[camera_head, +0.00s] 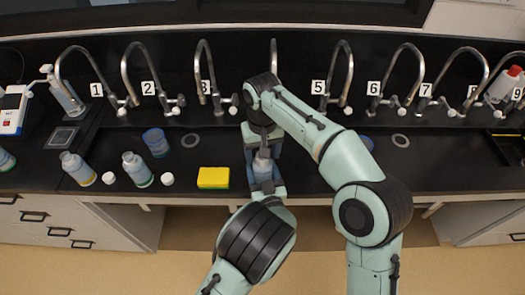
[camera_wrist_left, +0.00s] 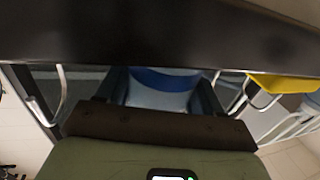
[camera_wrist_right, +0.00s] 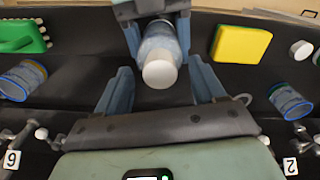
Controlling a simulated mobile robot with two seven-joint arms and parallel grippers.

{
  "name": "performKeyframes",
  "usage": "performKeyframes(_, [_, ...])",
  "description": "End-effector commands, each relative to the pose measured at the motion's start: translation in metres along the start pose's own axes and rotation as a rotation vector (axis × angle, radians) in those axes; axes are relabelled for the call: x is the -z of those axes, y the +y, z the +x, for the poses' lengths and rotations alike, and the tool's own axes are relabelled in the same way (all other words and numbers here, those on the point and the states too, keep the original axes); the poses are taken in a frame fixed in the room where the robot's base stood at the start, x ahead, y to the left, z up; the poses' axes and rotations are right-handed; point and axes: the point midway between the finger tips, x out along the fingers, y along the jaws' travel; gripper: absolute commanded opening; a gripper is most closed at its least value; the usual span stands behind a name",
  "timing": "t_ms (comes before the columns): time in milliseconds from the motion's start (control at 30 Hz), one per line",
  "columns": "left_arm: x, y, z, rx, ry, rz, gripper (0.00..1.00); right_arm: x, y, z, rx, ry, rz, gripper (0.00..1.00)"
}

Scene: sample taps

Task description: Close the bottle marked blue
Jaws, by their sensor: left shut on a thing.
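My left gripper (camera_head: 265,182) is shut on a pale bottle (camera_head: 263,163) with a blue band, held over the bench's front edge. The blue band and pale body of this bottle show between the fingers in the left wrist view (camera_wrist_left: 165,85). In the right wrist view the bottle (camera_wrist_right: 159,42) points toward the camera with a white cap (camera_wrist_right: 160,73) at its end; I cannot tell how tightly it sits. My right gripper (camera_wrist_right: 161,85) is open, its fingers apart on both sides of the cap. In the head view its fingers are largely hidden behind the arms.
A yellow-band bottle (camera_head: 78,168) and a green-band bottle (camera_head: 137,169) stand at left, with loose white caps (camera_head: 108,178) (camera_head: 167,179) beside them. A yellow sponge (camera_head: 213,178) and blue cup (camera_head: 156,143) are nearby. Numbered taps line the back. The bench right of my arms is mostly clear.

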Motion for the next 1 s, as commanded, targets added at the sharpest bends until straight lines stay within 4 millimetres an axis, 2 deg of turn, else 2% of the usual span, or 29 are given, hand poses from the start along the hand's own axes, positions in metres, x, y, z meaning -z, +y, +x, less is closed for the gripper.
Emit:
performKeyframes(233, [0.000, 0.000, 0.000, -0.001, 0.001, -0.001, 0.00, 0.000, 0.000, -0.001, 0.000, 0.000, -0.002, 0.68])
performKeyframes(367, [0.000, 0.000, 0.000, -0.001, 0.000, -0.001, 0.00, 0.001, 0.000, -0.010, 0.000, 0.002, -0.002, 0.68])
performKeyframes(700, [0.000, 0.000, 0.000, -0.001, 0.001, -0.001, 0.00, 0.001, -0.001, -0.074, 0.001, 0.004, -0.002, 0.68])
performKeyframes(1000, [0.000, 0.000, 0.000, 0.000, 0.001, -0.001, 0.00, 0.002, -0.001, -0.107, 0.000, 0.002, -0.001, 0.68])
